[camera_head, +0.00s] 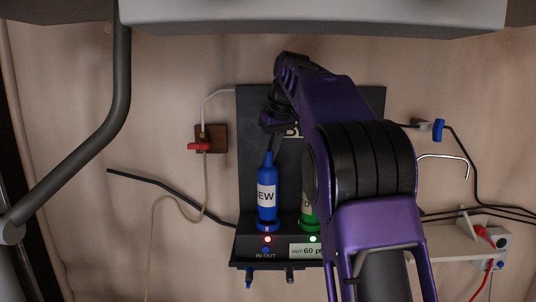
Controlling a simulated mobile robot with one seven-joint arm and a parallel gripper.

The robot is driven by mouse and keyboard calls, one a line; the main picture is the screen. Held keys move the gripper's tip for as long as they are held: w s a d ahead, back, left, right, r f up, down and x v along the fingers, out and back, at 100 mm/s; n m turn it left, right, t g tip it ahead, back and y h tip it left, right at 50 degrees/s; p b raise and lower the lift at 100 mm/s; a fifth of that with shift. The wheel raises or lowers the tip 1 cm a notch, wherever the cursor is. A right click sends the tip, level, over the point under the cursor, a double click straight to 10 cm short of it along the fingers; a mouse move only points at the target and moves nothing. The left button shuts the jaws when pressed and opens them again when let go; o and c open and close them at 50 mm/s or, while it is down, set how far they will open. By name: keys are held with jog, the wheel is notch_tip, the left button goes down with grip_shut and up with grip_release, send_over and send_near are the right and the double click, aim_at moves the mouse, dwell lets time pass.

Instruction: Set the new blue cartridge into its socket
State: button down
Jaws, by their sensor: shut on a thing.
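The blue cartridge (267,190) stands upright on the left of the black panel unit (252,120). Its white label shows the letters "EW". Its lower end is at a blue ring (267,226) on the unit's ledge; I cannot tell whether it is fully seated. My gripper (270,154) comes down from above and is shut on the cartridge's narrow top. The fingers are small and dark here. A red light (267,239) shows below the blue cartridge.
A green cartridge (308,208) stands close on the right, partly hidden by my purple arm, above a green light (313,239). A brown wall box with a red lever (200,146) is at left. A grey pipe (121,70) runs along the left. A shelf (450,240) is at right.

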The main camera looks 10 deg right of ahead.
jog(key=shift+f+b, duration=0.6)
jog(key=shift+f, duration=0.45)
dwell(0.5)
jog(key=c, duration=0.6)
grip_release()
jog(key=shift+o, duration=0.2)
jog(key=shift+f, duration=0.1)
jog(key=p+v, duration=0.2)
jog(key=v, duration=0.5)
jog(key=shift+s+r, duration=0.15)
jog(key=shift+r, duration=0.2)
